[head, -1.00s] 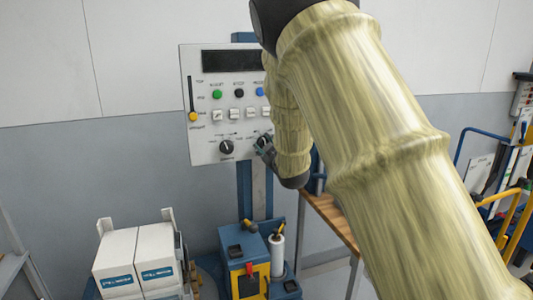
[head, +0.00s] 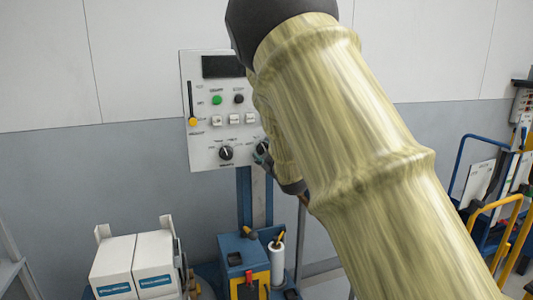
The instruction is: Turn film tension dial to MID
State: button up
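A white control panel (head: 218,88) stands upright against the wall. Its lower part carries a black dial (head: 226,153) with small labels around it, too small to read. A second dark dial (head: 262,147) sits to its right, partly hidden by my arm. I cannot tell from the lettering which one is the film tension dial. My gripper (head: 261,158) is at the right dial, small and mostly hidden behind my arm. Whether its fingers touch the dial or are open or shut does not show.
The panel also has a slider with a yellow knob (head: 193,122), a green button (head: 216,100), a black button (head: 239,99) and white switches. Below are a blue and yellow machine base (head: 237,252) and white boxes (head: 153,264). Yellow-railed carts (head: 497,212) stand at right.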

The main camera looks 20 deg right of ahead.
dwell(0.3)
jog(key=s, duration=1.2)
jog(key=shift+d, duration=0.25)
jog(key=s+f+m+g, duration=0.25)
jog(key=s+f, duration=0.35)
jog(key=f, duration=0.7)
jog(key=s+f+m+g+h, duration=0.15)
jog(key=s+f+g, duration=0.35)
jog(key=f, duration=0.9)
jog(key=s+f+m+g, duration=0.2)
jog(key=s+f, duration=0.5)
jog(key=f, duration=0.6)
jog(key=s+a+f+m+g, duration=0.1)
jog(key=s+f+g, duration=0.1)
jog(key=s+f, duration=0.4)
jog(key=s+a+f+m+g, duration=0.2)
jog(key=s+f, duration=0.4)
jog(key=s, duration=1)
jog(key=s+a+f+m+g+p, duration=0.1)
jog(key=s+f+g, duration=0.3)
jog(key=s, duration=0.7)
notch_tip(320, 180, down, 2)
jog(key=shift+s+a+f+m+y, duration=0.1)
jog(key=shift+s+a+m+y, duration=0.25)
jog(key=shift+a+m+y, duration=0.1)
jog(key=shift+o, duration=0.2)
jog(key=shift+g, duration=0.25)
